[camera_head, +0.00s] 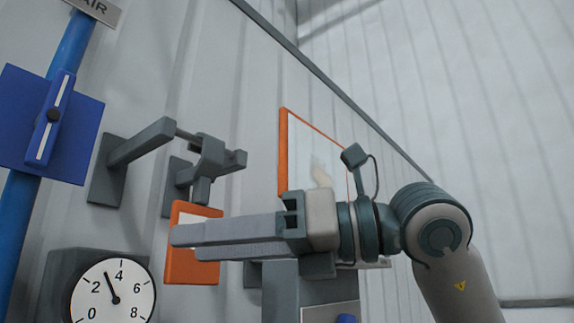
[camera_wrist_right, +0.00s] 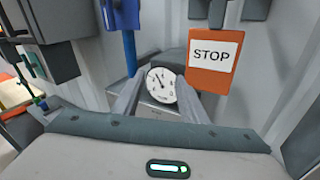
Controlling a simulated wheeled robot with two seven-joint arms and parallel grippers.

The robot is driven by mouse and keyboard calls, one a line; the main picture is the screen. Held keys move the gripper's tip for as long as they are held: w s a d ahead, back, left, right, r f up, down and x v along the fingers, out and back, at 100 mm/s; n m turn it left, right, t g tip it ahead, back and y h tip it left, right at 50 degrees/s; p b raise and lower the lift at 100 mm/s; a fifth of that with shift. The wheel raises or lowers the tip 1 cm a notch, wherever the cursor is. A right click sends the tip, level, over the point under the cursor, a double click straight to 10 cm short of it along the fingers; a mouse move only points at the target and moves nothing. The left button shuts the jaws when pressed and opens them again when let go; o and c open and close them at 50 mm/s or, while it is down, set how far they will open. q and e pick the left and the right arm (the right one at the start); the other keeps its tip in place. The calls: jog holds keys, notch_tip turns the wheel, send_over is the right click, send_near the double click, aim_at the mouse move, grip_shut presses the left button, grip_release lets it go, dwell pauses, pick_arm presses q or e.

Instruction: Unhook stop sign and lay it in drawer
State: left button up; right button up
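The stop sign (camera_head: 193,268) is an orange plate with a white panel. In the head view it hangs under a grey hook fixture (camera_head: 208,158) on the wall, and my right gripper covers much of it. The wrist view shows the sign (camera_wrist_right: 212,66) reading STOP, upright, right of my fingers, below a grey part. My right gripper (camera_head: 180,240) extends left across the sign in the head view. In the wrist view its two fingers (camera_wrist_right: 160,88) are apart with nothing between them. I cannot tell how close they are to the sign. I cannot make out a drawer. My left gripper is not in view.
A round dial gauge (camera_head: 115,293) is at lower left. A blue pipe (camera_head: 60,75) with a blue valve plate (camera_head: 68,112) runs up the left. An orange-framed panel (camera_head: 284,150) is on the wall behind. Dark boxes (camera_wrist_right: 48,70) stand left in the wrist view.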

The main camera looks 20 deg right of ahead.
aim_at(206, 188)
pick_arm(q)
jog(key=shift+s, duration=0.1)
pick_arm(e)
jog(key=s+d+r+m+t+h, duration=0.2)
jog(key=d+r+m+t+h, duration=0.1)
jog(key=d+r+t, duration=0.4)
notch_tip(206, 188, up, 2)
jog(key=shift+s+d+r+m+h, duration=0.25)
jog(key=shift+s+d+m+h, duration=0.15)
jog(key=shift+d+h, duration=0.4)
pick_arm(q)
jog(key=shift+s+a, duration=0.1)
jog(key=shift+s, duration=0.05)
pick_arm(e)
jog(key=shift+w+a, duration=0.15)
jog(key=shift+a, duration=0.1)
